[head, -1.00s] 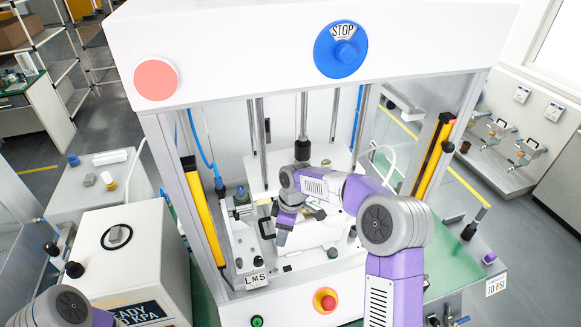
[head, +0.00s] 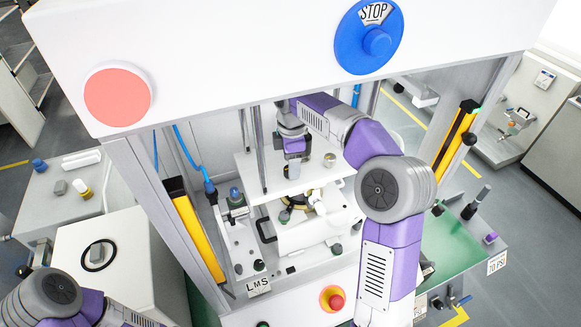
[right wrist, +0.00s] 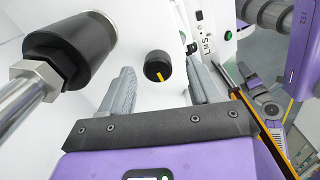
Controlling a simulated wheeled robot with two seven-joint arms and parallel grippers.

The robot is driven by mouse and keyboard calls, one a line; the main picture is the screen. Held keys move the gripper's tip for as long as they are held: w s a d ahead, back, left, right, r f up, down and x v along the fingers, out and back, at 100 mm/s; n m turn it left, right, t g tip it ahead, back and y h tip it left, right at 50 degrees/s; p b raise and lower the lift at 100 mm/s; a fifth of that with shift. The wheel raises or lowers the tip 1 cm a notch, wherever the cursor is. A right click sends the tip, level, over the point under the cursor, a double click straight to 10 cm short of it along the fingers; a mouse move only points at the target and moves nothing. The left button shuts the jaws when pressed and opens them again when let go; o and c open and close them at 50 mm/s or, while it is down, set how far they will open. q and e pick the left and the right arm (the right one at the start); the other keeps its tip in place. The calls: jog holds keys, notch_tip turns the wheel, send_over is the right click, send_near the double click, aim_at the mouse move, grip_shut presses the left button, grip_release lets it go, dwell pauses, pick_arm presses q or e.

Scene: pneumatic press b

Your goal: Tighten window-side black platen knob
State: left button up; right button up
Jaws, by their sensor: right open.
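A round black knob (right wrist: 158,66) with a yellow pointer line stands on a white surface in the right wrist view. It appears between and beyond the two grey fingers of my right gripper (right wrist: 165,88), which are apart and empty. In the head view, my right gripper (head: 296,162) points down over the white upper platen (head: 262,182) inside the press. I cannot pick out the black knob there; the gripper may hide it. My left gripper is out of view.
A black rod coupling (right wrist: 72,50) with a metal nut is close to the fingers in the right wrist view. Guide rods (head: 259,150) and yellow light curtains (head: 194,232) flank the opening. The white press head (head: 230,60) overhangs it.

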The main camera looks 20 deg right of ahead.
jog(key=shift+w+f, duration=0.25)
jog(key=shift+f, duration=1)
jog(key=shift+s+f, duration=0.2)
jog(key=shift+f, duration=0.05)
jog(key=shift+w, duration=0.15)
jog(key=c, duration=1)
